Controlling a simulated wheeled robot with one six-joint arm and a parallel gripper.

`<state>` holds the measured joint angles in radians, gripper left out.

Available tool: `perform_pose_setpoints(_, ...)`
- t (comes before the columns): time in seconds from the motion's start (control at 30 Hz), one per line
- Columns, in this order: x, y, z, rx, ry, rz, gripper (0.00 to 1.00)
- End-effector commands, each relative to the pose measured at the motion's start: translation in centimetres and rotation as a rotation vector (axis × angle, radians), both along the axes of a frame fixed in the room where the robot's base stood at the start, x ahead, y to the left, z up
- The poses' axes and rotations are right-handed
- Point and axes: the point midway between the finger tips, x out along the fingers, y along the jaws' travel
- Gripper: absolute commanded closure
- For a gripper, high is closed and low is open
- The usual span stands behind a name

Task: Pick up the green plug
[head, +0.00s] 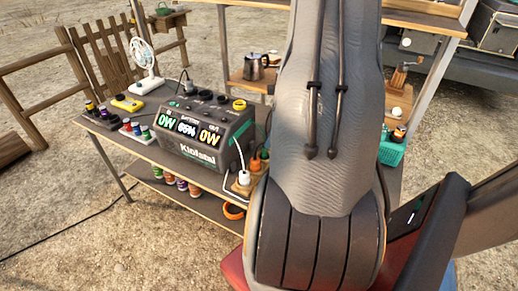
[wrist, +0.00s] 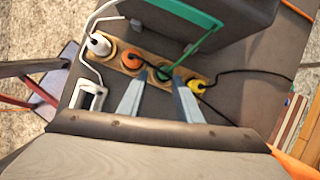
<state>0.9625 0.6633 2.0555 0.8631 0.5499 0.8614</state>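The green plug (wrist: 162,73) sits in a tan power strip (wrist: 146,69) in the wrist view, with a thick green cable (wrist: 204,40) running up from it. My gripper (wrist: 160,80) is open, with one fingertip on each side of the green plug. I cannot tell whether the fingers touch it. In the head view my arm covers the gripper, and the green plug is small and partly hidden beside the arm.
A white plug (wrist: 99,45) and an orange plug (wrist: 131,61) sit left of the green one, and a yellow plug (wrist: 196,87) sits right. The power station (head: 205,132) stands beside the strip. Several spools (head: 136,131) and a fan (head: 145,62) share the table.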

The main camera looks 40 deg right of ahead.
Motion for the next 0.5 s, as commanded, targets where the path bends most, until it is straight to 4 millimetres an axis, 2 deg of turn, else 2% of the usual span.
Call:
perform_pose_setpoints(0.1,-0.3,-1.1,-0.7,0.018,-0.002,-0.061,0.68)
perform_pose_setpoints(0.5,1.2,-0.4,-3.7,0.02,-0.001,-0.061,0.68)
